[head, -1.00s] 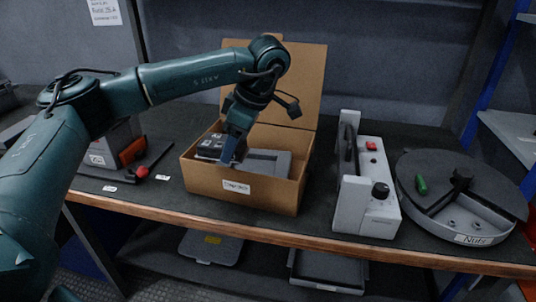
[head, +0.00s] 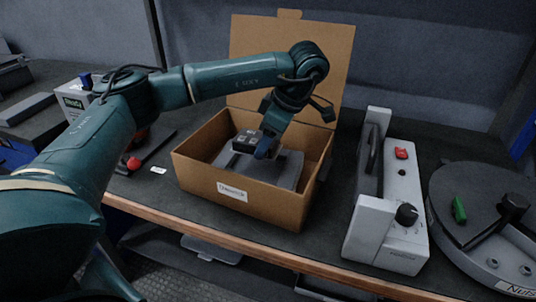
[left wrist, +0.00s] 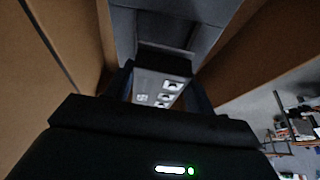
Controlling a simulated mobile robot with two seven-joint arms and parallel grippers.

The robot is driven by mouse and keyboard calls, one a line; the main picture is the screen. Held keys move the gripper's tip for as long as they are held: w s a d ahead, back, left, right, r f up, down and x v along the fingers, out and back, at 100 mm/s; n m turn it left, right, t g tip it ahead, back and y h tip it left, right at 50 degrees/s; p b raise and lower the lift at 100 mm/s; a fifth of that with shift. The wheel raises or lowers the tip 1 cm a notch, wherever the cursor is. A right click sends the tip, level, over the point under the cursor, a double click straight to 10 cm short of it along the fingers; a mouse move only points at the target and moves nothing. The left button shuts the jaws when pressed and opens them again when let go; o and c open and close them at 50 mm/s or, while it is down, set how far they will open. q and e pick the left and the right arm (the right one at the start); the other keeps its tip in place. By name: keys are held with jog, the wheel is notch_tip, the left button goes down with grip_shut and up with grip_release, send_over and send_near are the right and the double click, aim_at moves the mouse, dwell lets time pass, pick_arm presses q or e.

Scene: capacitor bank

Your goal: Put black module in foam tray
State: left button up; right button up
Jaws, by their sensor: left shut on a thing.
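The black module (head: 246,140) is a small dark block with light terminals on its face. My left gripper (head: 266,146) is shut on it, inside the open cardboard box (head: 238,188). The grey foam tray (head: 285,170) lies in the box, beneath and around the module in the head view. In the left wrist view the module (left wrist: 162,82) sits between the two fingers, with grey foam (left wrist: 192,20) beyond it. I cannot tell whether the module touches the foam. My right gripper is not in view.
The box lid (head: 290,55) stands upright at the back. A light grey device (head: 388,205) with a red switch and black knob stands right of the box. A round grey tray (head: 490,225) is farther right. The bench edge runs along the front.

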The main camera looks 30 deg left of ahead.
pick_arm(q)
jog(key=shift+f, duration=1.6)
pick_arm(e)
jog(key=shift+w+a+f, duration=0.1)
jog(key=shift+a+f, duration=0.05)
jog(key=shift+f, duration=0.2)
pick_arm(q)
jog(key=shift+f+b, duration=0.4)
jog(key=shift+f, duration=0.2)
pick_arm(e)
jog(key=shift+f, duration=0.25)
pick_arm(q)
jog(key=o, duration=1.3)
jog(key=shift+f, duration=0.2)
jog(key=p+v, duration=0.4)
jog(key=v, duration=0.9)
jog(key=shift+a+r, duration=0.1)
jog(key=shift+r, duration=0.25)
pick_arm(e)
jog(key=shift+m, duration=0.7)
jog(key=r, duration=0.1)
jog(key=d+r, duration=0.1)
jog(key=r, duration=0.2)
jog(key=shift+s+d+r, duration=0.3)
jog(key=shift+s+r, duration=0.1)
